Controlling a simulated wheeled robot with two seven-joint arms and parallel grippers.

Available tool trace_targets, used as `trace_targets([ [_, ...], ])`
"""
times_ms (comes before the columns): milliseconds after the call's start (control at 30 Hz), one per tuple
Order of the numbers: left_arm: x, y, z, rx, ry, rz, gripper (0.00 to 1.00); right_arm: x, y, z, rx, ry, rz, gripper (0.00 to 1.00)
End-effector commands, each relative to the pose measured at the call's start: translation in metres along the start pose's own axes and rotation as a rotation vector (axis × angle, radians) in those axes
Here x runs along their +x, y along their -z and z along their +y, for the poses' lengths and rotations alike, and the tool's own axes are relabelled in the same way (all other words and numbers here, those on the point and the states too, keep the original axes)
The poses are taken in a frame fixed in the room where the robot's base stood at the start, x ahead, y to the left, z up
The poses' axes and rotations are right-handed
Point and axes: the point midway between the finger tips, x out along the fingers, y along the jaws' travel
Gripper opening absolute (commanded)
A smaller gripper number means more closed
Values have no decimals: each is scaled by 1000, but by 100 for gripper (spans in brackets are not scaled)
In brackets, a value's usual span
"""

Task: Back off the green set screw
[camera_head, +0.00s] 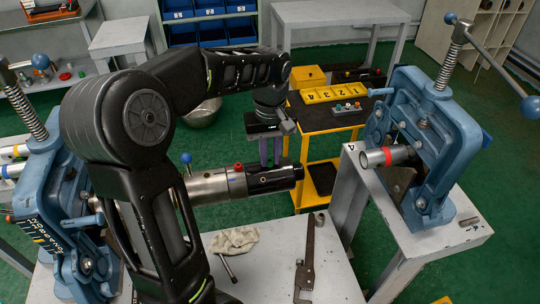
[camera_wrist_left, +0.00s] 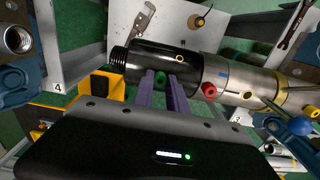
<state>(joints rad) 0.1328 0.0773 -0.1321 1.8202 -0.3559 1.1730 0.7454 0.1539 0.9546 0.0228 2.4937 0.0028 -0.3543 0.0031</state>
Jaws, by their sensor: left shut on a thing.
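A pipe assembly runs out sideways from the left blue vise (camera_head: 75,245): a silver pipe section (camera_head: 208,187) with a dark threaded section (camera_head: 272,180) at its free end. The green set screw (camera_wrist_left: 160,78) shows in the left wrist view on the side of the dark section. My left gripper (camera_wrist_left: 163,82) has its two purple fingers closed around that screw. In the head view my left gripper (camera_head: 271,162) reaches down to the dark section from behind, and the screw is hidden there. A red screw (camera_wrist_left: 209,89) sits beside it. My right gripper is not in view.
A second blue vise (camera_head: 425,135) holds a short red-banded pipe (camera_head: 385,157) on the right table. A yellow numbered tray (camera_head: 335,93) stands on the cart behind. A wrench (camera_head: 309,265) and a cloth (camera_head: 233,240) lie on the front table.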

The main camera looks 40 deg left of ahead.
Motion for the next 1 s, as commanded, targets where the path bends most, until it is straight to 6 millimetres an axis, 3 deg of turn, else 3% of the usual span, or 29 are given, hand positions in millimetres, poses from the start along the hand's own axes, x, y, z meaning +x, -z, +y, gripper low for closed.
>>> trace_targets([
  [1000,2,-1,0,-964,4,-2,0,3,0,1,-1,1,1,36],
])
